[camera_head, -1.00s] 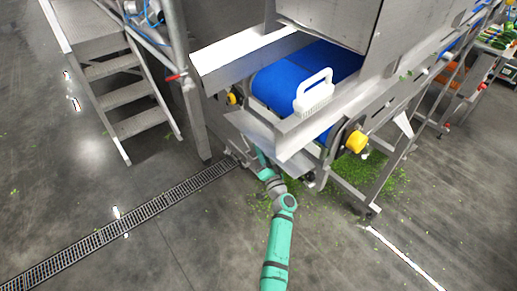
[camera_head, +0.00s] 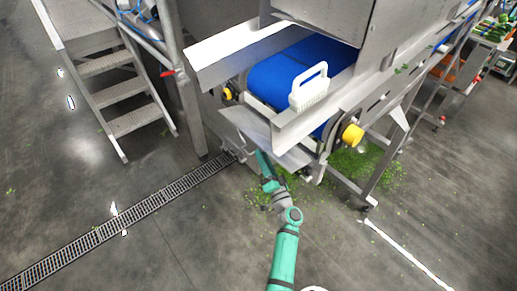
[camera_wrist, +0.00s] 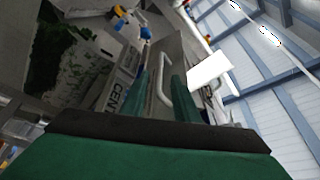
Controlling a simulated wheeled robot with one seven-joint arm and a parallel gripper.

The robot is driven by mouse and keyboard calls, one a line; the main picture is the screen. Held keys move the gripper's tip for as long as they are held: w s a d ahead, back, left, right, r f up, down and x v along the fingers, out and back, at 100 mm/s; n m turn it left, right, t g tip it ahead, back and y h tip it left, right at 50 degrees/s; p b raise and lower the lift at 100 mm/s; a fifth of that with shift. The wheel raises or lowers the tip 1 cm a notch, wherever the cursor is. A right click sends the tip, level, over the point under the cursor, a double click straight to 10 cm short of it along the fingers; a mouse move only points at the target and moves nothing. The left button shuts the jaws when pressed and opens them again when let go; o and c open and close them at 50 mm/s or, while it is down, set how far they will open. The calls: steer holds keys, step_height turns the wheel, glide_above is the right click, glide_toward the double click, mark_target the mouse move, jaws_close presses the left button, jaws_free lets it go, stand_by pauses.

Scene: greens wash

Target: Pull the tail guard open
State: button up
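The tail guard (camera_head: 247,122) is a bare metal plate at the near end of the conveyor, below the blue belt. It slants outward from the frame in the head view. My gripper (camera_head: 262,158) is at its lower front edge. In the wrist view a pale looped handle (camera_wrist: 162,72) stands between the two green fingers of my gripper (camera_wrist: 163,98). A gap shows between the fingers, so they look open around the handle. I cannot tell whether either finger touches it.
A yellow knob (camera_head: 352,137) sticks out from the frame. Metal steps (camera_head: 118,95) stand left, and a drain grate (camera_head: 130,208) crosses the floor. Green scraps (camera_head: 360,165) lie under the conveyor.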

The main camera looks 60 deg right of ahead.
steer(key=v, duration=0.3)
steer(key=shift+s+a, duration=0.1)
steer(key=shift+s, duration=0.1)
stand_by(0.4)
steer(key=a+f+n+g+y, duration=0.2)
steer(key=a+f+n+y, duration=0.2)
steer(key=a+f, duration=1)
steer(key=s+a+f+n+g+y, duration=0.1)
steer(key=s+a+n, duration=0.1)
steer(key=a, duration=0.6)
steer(key=s+a+f+n+g+y, duration=0.1)
steer(key=s+a, duration=0.1)
steer(key=a, duration=0.6)
steer(key=s+a+r+n+y, duration=0.1)
steer(key=s+a+r+n, duration=0.1)
steer(key=s+a, duration=0.35)
steer(key=s+a+r+n+y, duration=0.1)
steer(key=s+a+r+n, duration=0.2)
steer(key=a, duration=0.5)
steer(key=s+a+r+n+t+y, duration=0.1)
steer(key=s+a+r+n, duration=0.1)
steer(key=s+a+r, duration=0.2)
steer(key=s+a+r+n+t+y, duration=0.1)
steer(key=s+a+r+n+y, duration=0.1)
steer(key=a+r, duration=0.7)
steer(key=shift+s+r+n+y, duration=0.3)
steer(key=shift+s+r+n, duration=0.35)
steer(key=shift+s, duration=0.25)
